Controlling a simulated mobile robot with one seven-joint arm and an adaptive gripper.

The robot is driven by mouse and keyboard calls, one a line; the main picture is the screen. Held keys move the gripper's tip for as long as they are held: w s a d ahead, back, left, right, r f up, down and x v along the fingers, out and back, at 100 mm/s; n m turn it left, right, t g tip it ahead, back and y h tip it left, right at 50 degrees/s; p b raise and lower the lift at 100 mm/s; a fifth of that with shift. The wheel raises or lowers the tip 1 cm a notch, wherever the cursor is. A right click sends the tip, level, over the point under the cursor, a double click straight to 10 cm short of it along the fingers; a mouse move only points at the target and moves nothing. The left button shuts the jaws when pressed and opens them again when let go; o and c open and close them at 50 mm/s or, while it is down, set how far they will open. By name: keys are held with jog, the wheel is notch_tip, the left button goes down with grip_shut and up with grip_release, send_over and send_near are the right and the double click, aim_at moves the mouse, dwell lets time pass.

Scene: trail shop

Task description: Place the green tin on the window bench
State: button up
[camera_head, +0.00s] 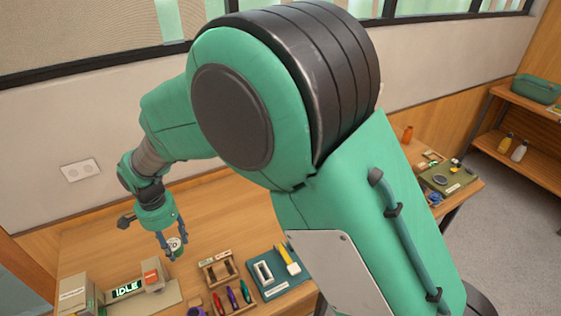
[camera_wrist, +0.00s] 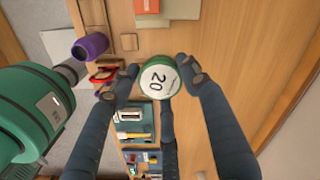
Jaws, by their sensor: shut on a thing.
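My gripper (camera_head: 173,246) is at the left in the head view, pointing down over the wooden bench (camera_head: 110,240) below the window. It is shut on the green tin (camera_head: 176,243), which shows a white top marked "20" in the wrist view (camera_wrist: 158,79). The fingers (camera_wrist: 159,82) press the tin from both sides. The bench surface (camera_wrist: 220,60) lies beneath the tin; I cannot tell whether the tin touches it.
A device reading "IDLE" (camera_head: 128,290), a cardboard box (camera_head: 76,293), a wooden rack (camera_head: 215,268) and a teal tray (camera_head: 262,285) stand along the front of the bench. A purple jar (camera_wrist: 90,46) is near the gripper. The back of the bench is clear.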

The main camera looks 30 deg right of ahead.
jog(key=w+d+r+m+p, duration=0.2)
jog(key=w+d+m+p, duration=0.15)
jog(key=w+d, duration=1.15)
jog(key=w+d+m+p, duration=0.15)
jog(key=w+d, duration=0.25)
jog(key=d, duration=0.7)
jog(key=w+d+m, duration=0.2)
jog(key=w+d, duration=0.2)
jog(key=d, duration=0.7)
jog(key=d+f+m+p, duration=0.3)
jog(key=d+m, duration=0.1)
jog(key=d, duration=2)
jog(key=s+d+f+m+p, duration=0.15)
jog(key=s+d, duration=0.25)
jog(key=d, duration=0.7)
jog(key=s+d+f+m+p, duration=0.15)
jog(key=s+d, duration=0.25)
jog(key=d, duration=0.8)
jog(key=shift+w+a+f+b, duration=0.15)
jog(key=shift+f+b, duration=0.1)
jog(key=shift+f, duration=0.85)
jog(key=shift+w+a+f+b, duration=0.15)
jog(key=shift+f+b, duration=0.1)
jog(key=shift+f, duration=0.85)
jog(key=shift+f, duration=0.15)
jog(key=shift+f, duration=2.8)
